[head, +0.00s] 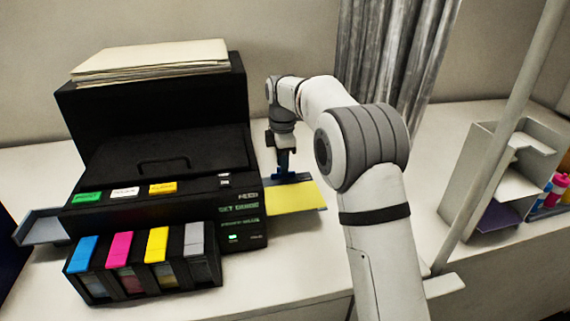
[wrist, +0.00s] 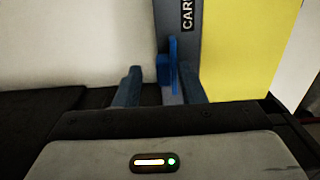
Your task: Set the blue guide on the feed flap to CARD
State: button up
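The blue guide (wrist: 174,66) stands on a grey strip (wrist: 192,50) of the feed flap in the wrist view. The label CARD (wrist: 187,14) is on that strip, beyond the guide and a little to its right. The yellow surface (wrist: 238,50) lies right of the strip; it also shows in the head view (head: 296,198) at the printer's right side. My gripper (wrist: 160,82) is open, with the guide between its fingers. The guide is closer to the right finger; whether they touch I cannot tell. In the head view my gripper (head: 283,163) is low over the flap.
The black printer (head: 160,160) stands directly left of my gripper, with paper (head: 150,60) on top and coloured cartridges (head: 130,255) in front. A grey tray (head: 45,228) sticks out left. A grey stand (head: 490,180) is at right. White tabletop (head: 300,255) is bare in front of the flap.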

jog(key=shift+s+a+f, duration=0.1)
jog(key=shift+f, duration=0.35)
jog(key=shift+c, duration=0.3)
jog(key=shift+r, duration=0.15)
grip_shut()
jog(key=shift+r, duration=0.1)
